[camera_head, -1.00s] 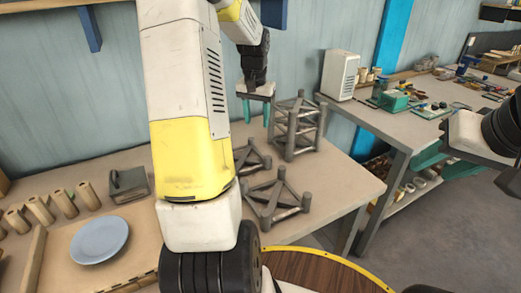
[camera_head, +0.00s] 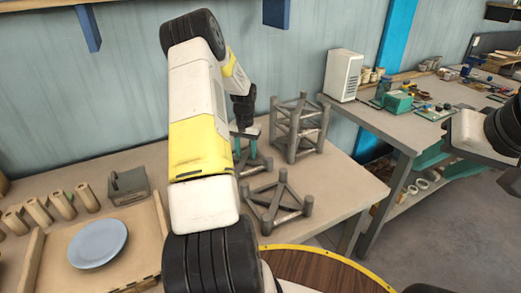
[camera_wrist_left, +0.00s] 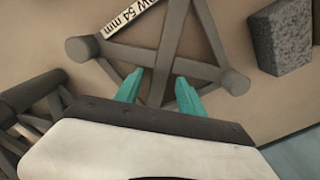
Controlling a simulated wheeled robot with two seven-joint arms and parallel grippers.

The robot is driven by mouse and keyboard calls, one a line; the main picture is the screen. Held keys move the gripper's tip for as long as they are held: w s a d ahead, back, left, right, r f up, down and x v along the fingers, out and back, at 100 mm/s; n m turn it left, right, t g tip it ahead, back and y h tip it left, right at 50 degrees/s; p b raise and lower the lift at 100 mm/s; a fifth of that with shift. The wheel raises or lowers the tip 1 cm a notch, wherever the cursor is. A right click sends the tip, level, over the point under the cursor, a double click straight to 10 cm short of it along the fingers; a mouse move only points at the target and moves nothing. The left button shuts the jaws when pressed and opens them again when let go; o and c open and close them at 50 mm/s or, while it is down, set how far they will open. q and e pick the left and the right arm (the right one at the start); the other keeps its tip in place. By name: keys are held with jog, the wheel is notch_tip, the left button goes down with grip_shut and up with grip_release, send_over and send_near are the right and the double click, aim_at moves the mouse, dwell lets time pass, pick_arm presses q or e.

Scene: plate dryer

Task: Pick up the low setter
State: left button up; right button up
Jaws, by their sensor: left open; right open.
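The low setter (camera_head: 262,163) is a grey frame of round bars with short posts, on the table at the back, left of the tall setter. In the left wrist view the low setter (camera_wrist_left: 165,62) carries a white label reading "54 mm". My left gripper (camera_head: 245,154) is down at this setter, with its teal fingers pointing at the table. In the left wrist view my left gripper (camera_wrist_left: 159,88) is open, one finger on each side of a grey bar. Whether the fingers touch the bar cannot be told.
A tall setter (camera_head: 298,130) stands just right of the low one, and another setter (camera_head: 278,203) stands in front. A grey block (camera_head: 128,186), a blue plate (camera_head: 97,242) and several tan cylinders (camera_head: 40,212) are at the left. The table's right end is clear.

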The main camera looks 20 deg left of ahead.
pick_arm(q)
jog(key=shift+f, duration=0.5)
grip_shut()
jog(key=shift+r, duration=0.1)
dwell(0.9)
